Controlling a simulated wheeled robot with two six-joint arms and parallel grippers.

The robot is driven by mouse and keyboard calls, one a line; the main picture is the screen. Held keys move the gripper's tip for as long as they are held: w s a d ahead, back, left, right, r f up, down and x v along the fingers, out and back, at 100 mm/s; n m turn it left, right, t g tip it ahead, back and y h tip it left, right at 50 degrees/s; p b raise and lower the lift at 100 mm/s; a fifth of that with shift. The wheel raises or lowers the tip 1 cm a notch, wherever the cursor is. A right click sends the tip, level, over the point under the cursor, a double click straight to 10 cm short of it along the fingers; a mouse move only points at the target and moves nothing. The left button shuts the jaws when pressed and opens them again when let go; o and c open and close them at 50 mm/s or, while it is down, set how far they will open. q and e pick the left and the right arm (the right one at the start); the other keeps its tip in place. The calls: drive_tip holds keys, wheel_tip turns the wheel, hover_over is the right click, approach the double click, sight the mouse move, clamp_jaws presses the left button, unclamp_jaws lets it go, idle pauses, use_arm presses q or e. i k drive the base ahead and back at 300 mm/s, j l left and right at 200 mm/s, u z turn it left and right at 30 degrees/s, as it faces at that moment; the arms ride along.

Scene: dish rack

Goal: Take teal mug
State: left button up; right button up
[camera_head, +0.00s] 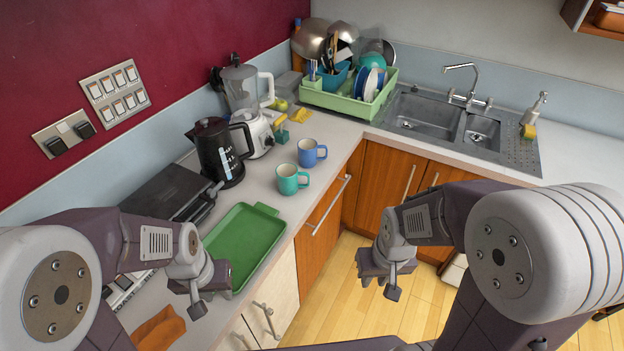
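The teal mug (289,181) stands upright on the counter, just beyond the green tray, with its handle to the right. A blue mug (309,153) stands behind it and slightly to its right. My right gripper (379,284) hangs in front of the cabinets over the floor, right of the counter, and is empty. The finger gaps of both grippers are too small to make out clearly.
The green tray (262,212) lies near the counter's front edge. A black kettle (219,152) and a blender (246,103) stand left of the mugs. A green dish rack (348,105) with dishes is in the corner, beside the sink (425,119). The counter right of the mugs is clear.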

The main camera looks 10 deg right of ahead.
sight(287, 174)
drive_tip(key=i+l+u, duration=0.15)
drive_tip(key=u, duration=0.3)
drive_tip(key=i+l+u, duration=0.1)
drive_tip(key=l+u, duration=0.6)
drive_tip(key=u, duration=0.15)
drive_tip(key=i+l+u, duration=0.1)
drive_tip(key=l+u, duration=0.3)
